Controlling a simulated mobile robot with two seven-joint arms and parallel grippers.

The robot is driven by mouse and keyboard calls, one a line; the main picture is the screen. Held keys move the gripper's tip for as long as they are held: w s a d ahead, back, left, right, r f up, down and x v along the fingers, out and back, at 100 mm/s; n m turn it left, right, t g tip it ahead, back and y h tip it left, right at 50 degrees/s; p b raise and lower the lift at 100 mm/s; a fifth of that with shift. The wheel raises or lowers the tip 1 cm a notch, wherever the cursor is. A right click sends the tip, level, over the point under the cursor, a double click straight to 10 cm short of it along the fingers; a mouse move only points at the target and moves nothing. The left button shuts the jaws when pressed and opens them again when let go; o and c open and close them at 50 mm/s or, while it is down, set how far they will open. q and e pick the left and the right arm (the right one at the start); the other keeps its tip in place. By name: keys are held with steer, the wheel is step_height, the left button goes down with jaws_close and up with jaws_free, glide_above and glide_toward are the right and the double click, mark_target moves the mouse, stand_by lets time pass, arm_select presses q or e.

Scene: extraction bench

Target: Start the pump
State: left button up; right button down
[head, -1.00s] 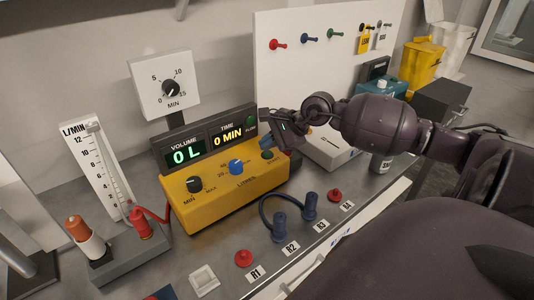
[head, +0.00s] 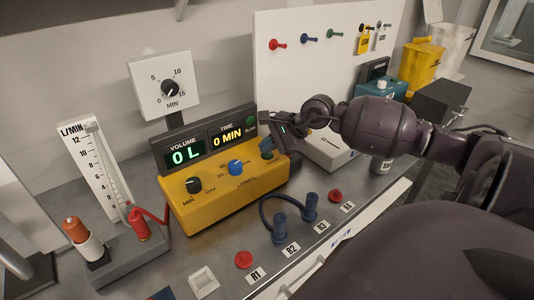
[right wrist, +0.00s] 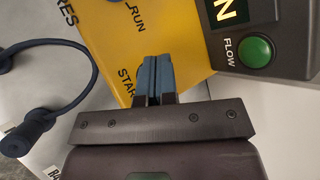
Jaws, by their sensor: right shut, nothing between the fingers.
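The yellow pump (head: 225,198) stands on the bench with a dark display unit (head: 208,143) behind it. The display reads 0 L and 0 MIN. A round green flow lamp (right wrist: 255,52) sits on the display's right end. My right gripper (head: 266,147) is shut and empty, with its blue fingertips at the right end of the pump's panel. In the right wrist view the fingertips cover part of the START label (right wrist: 127,80). The start button itself is hidden behind them, so I cannot tell whether they touch it. My left gripper is not in view.
A black knob (head: 193,185) and a blue knob (head: 236,167) stand up from the panel. In front are a blue looped cable (head: 281,217) and red plugs. A white box (head: 330,149) and a bottle stand behind and beside my right arm. A flow meter (head: 94,165) stands left.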

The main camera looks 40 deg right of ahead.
steer(key=shift+f, duration=0.2)
stand_by(0.5)
steer(key=shift+r, duration=0.2)
steer(key=shift+r+p, duration=0.3)
steer(key=shift+r, duration=0.4)
